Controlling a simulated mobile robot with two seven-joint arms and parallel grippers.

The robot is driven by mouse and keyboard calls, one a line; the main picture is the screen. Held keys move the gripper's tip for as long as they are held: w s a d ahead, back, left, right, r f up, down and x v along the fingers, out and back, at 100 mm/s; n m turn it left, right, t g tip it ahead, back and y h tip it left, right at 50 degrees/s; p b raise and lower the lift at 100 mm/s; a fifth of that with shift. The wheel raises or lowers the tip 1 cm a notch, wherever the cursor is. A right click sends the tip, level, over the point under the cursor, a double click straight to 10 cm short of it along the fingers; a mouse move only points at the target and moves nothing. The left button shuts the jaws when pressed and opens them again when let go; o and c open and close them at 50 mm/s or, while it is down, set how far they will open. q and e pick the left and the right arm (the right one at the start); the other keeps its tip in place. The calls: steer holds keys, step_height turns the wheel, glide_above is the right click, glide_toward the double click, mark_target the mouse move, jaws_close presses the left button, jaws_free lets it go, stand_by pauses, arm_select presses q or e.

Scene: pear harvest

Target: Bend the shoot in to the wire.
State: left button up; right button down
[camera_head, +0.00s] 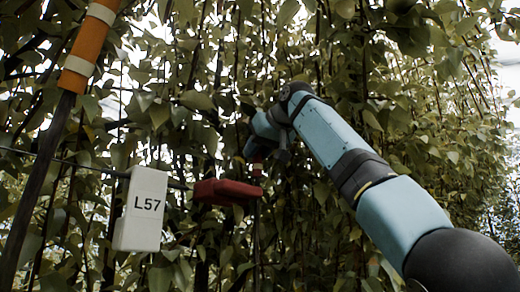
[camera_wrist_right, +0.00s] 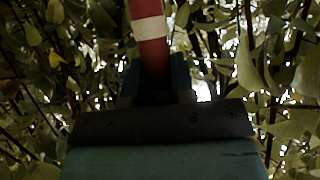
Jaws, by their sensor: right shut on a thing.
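My right gripper (camera_head: 256,150) reaches in from the right, among the leaves. In the right wrist view its fingers (camera_wrist_right: 154,88) are shut around a red, rod-like part of the shoot (camera_wrist_right: 148,30) with a white band. A little of this red part (camera_head: 257,168) shows just below the gripper in the head view. The wire (camera_head: 80,165) runs across from the left, behind a white tag marked L57 (camera_head: 140,210). A dark red clip-like piece (camera_head: 226,192) sits at the wire's line, right of the tag and just below the gripper. The left gripper is out of view.
A dark pole with an orange sleeve (camera_head: 90,45) and pale bands slants across the left, nearer than the foliage. Dense leaves and thin stems surround the gripper and hide much behind it. The space in front of the tag looks clear.

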steer(key=shift+s+r, duration=0.1)
steer(key=shift+r, duration=0.2)
steer(key=c, duration=1)
jaws_free()
steer(key=shift+c, duration=0.2)
steer(key=shift+o, duration=0.5)
steer(key=shift+w+a+f, duration=0.25)
steer(key=shift+w+a, duration=0.05)
steer(key=shift+w, duration=0.05)
steer(key=shift+s+d+r, duration=0.1)
steer(key=shift+s+d, duration=0.2)
steer(key=b+v, duration=0.3)
steer(key=v, duration=1)
steer(key=shift+b, duration=0.35)
steer(key=shift+a, duration=0.1)
